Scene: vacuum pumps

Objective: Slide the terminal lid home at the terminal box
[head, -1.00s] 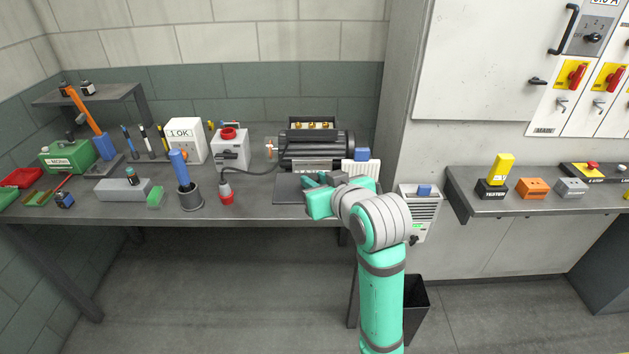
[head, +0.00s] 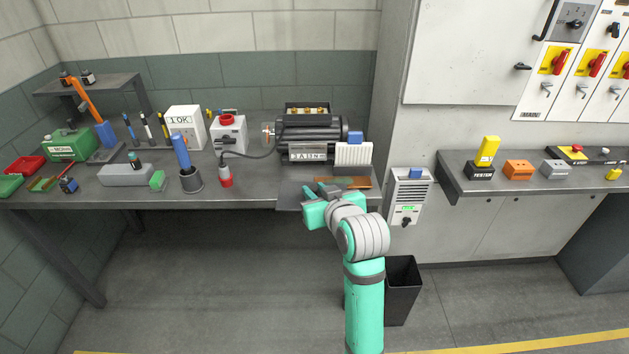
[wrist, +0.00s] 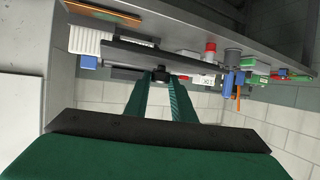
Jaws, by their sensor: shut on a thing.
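The terminal box (head: 307,110) is open on top of the dark motor-like pump (head: 310,132), with several brass terminals showing inside. My gripper (head: 318,190) is in front of the pump, over the bench's front edge, apart from the box and lower. In the wrist view my gripper (wrist: 160,80) has its two green fingers closed on a small black knob. A dark flat slab, which looks like the terminal lid (wrist: 125,52), shows just behind the knob. In the head view the held lid is hard to tell from the dark plate (head: 290,196) around my gripper.
A white ribbed block (head: 353,155) stands right of the pump, with a brown-orange tray (head: 352,183) in front. A grey box with a red top (head: 228,133) and a blue-handled tool in a cup (head: 183,160) stand left. A black bin (head: 402,290) is below.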

